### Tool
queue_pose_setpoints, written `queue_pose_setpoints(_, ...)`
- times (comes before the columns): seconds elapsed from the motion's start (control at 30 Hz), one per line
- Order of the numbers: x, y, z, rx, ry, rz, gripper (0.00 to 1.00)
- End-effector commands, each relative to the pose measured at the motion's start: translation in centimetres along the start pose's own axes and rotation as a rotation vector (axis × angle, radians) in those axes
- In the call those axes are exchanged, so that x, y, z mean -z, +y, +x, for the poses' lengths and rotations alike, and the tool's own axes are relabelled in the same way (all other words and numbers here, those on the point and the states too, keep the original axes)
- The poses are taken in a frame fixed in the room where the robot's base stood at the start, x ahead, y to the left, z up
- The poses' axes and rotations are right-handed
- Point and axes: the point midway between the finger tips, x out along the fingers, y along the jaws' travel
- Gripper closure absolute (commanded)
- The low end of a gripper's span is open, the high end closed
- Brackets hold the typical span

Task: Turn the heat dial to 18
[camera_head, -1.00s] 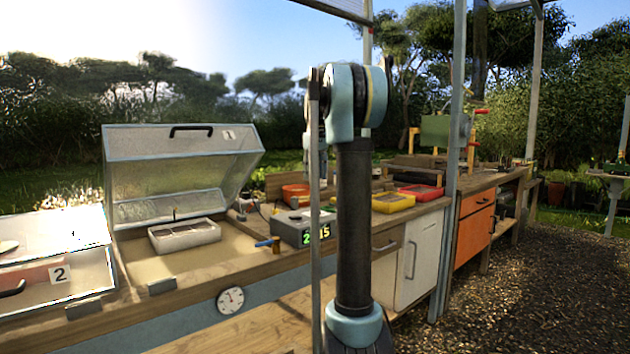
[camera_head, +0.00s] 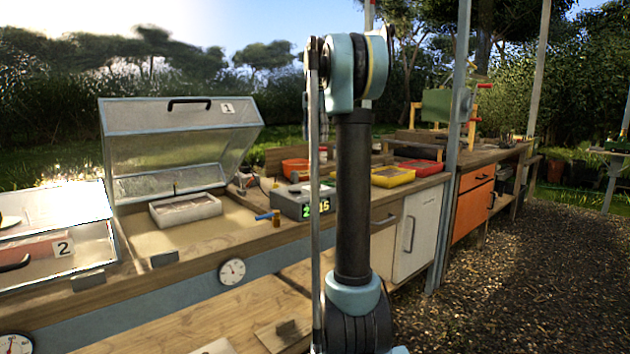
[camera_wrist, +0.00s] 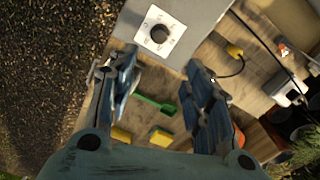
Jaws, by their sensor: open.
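The heat dial (camera_wrist: 159,33) is a dark round knob on a white marked plate, on a grey box at the top of the wrist view. Its scale and pointer are too small to read. My gripper (camera_wrist: 150,72) is open and empty, its two blue fingers spread below the dial in that picture and apart from it. In the head view a grey control box (camera_head: 290,205) sits on the bench, with a green lit display (camera_head: 322,206) that shows a 2 and 15. My arm partly covers the box, and my gripper is not clearly visible there.
A glass-lidded frame (camera_head: 180,118) stands open at left, with a white tray (camera_head: 186,210) inside. Yellow (camera_head: 394,177) and red (camera_head: 421,168) trays lie behind my arm.

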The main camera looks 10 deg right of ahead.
Motion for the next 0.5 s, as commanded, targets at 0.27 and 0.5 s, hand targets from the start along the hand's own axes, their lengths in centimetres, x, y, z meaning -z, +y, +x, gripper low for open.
queue_pose_setpoints(0.27, 0.0, 0.0, -0.5, 0.0, 0.0, 0.161, 0.54)
queue_pose_setpoints(0.5, -0.1, 0.1, 2.1, 0.0, 0.0, 0.162, 0.54)
